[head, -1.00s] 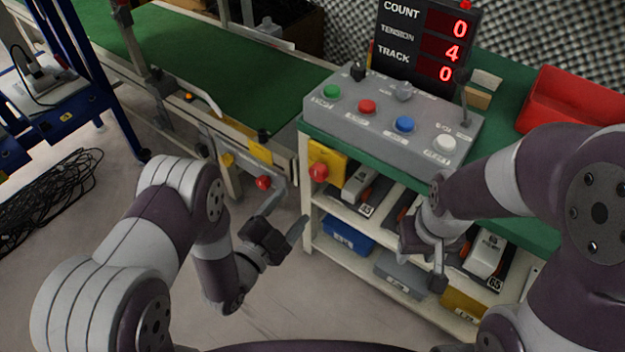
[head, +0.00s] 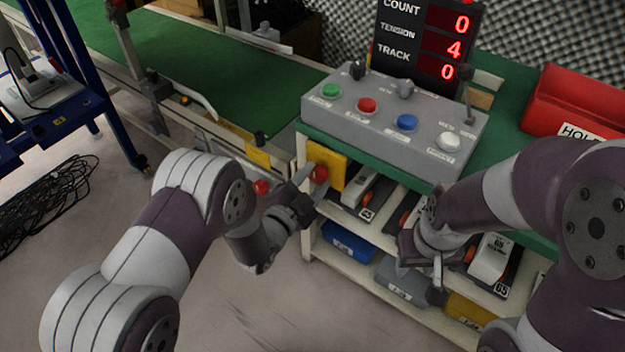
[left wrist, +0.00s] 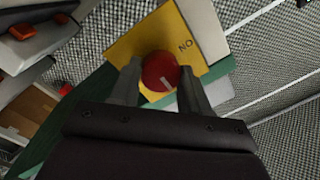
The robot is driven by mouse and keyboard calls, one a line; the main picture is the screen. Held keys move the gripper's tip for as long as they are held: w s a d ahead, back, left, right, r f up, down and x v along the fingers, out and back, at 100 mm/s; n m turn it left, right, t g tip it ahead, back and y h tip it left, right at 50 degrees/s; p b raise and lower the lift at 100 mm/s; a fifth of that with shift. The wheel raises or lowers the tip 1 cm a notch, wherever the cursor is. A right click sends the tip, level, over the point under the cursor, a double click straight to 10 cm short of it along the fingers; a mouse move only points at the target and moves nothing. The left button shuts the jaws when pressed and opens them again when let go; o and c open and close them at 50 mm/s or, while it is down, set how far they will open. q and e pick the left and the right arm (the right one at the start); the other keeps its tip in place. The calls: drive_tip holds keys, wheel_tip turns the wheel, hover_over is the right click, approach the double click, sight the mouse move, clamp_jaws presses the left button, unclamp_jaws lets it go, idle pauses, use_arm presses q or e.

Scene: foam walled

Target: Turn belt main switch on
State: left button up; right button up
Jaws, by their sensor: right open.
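The switch is a round red knob (head: 318,173) on a yellow plate (head: 337,160) at the left front corner of the bench, below the control box. My left gripper (head: 312,183) is at the knob, with its fingers apart. In the left wrist view the red knob (left wrist: 160,71) lies between the two fingertips (left wrist: 159,88), with the yellow plate (left wrist: 185,40) behind it and part of its lettering showing. I cannot tell whether either finger touches the knob. My right gripper (head: 421,272) is open and empty in front of the bench shelves.
A grey control box (head: 390,120) with green, red, blue and white buttons stands on the green bench top. A display (head: 428,40) shows 0, 4, 0. Another red knob (head: 261,187) is on the conveyor frame. Shelves below hold bins. A red bin (head: 580,100) sits at the right.

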use_arm(q)
drive_tip(key=shift+n, duration=0.3)
drive_tip(key=n+p, duration=0.2)
drive_tip(key=n, duration=0.1)
drive_tip(key=shift+r+p, duration=0.15)
drive_tip(key=shift+p, duration=0.2)
drive_tip(key=n+p, duration=0.2)
drive_tip(key=n, duration=0.2)
drive_tip(key=shift+a+n+g, duration=0.1)
drive_tip(key=shift+n+g, duration=0.3)
drive_tip(key=n+p, duration=0.3)
drive_tip(key=n, duration=0.2)
drive_tip(key=shift+g, duration=0.3)
drive_tip(key=shift+n+h+p, duration=0.4)
drive_tip(key=shift+n+p, duration=0.35)
drive_tip(key=shift+n, duration=0.95)
drive_tip(key=o, duration=1.1)
drive_tip(key=shift+c, duration=0.2)
